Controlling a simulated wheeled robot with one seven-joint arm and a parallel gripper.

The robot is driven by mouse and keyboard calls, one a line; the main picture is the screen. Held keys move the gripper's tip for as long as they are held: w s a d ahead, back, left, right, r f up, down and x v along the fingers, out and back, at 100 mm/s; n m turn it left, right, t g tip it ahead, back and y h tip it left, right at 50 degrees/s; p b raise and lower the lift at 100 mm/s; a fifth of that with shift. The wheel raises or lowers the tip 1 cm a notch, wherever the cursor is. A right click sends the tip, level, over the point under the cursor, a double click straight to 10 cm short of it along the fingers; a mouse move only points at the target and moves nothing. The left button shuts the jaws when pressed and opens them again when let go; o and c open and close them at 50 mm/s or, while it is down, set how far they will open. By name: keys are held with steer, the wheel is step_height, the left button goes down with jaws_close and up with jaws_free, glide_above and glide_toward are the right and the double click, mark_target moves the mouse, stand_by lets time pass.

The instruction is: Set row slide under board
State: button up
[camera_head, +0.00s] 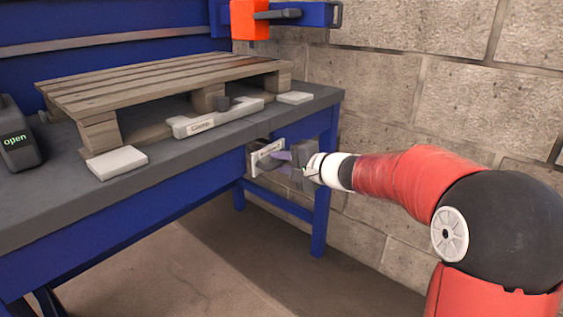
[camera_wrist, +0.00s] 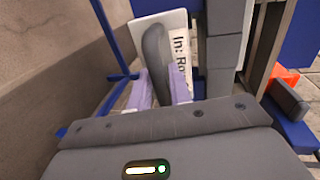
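A wooden pallet (camera_head: 160,85) with slatted top boards rests on the bench. A white plate (camera_head: 266,158) sits below the bench top near its right end. In the wrist view this plate (camera_wrist: 183,38) carries dark lettering starting "In: Ro", partly covered by a dark grey lever (camera_wrist: 156,48). My gripper (camera_head: 287,158) is at the lever, below the bench edge. In the wrist view its pale purple fingers (camera_wrist: 161,88) lie on both sides of the lever and appear to touch it. I cannot identify the row slide for certain.
The dark bench top (camera_head: 45,205) has a blue frame. A grey labelled bar (camera_head: 218,118) and pale blocks (camera_head: 117,162) (camera_head: 295,98) lie around the pallet. A dark device reading "open" (camera_head: 18,140) stands left. An orange carriage (camera_head: 249,20) hangs on a blue beam. A block wall (camera_head: 420,90) stands behind.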

jaws_close()
steer(key=f+b+v, duration=0.1)
steer(key=b+v, duration=0.2)
steer(key=v, duration=0.5)
steer(key=f+b+v, duration=0.2)
steer(key=b+v, duration=0.2)
steer(key=v, duration=0.5)
steer(key=shift+s+d+f+b, duration=0.15)
steer(key=shift+d+f+b, duration=0.15)
steer(key=shift+d+f, duration=0.1)
steer(key=shift+c, duration=0.2)
jaws_free()
steer(key=shift+o, duration=0.4)
steer(key=shift+s, duration=0.1)
steer(key=shift+d+r, duration=0.1)
steer(key=shift+d, duration=0.05)
steer(key=v, duration=0.7)
steer(key=shift+s+d+p, duration=0.25)
steer(key=shift+p, duration=0.1)
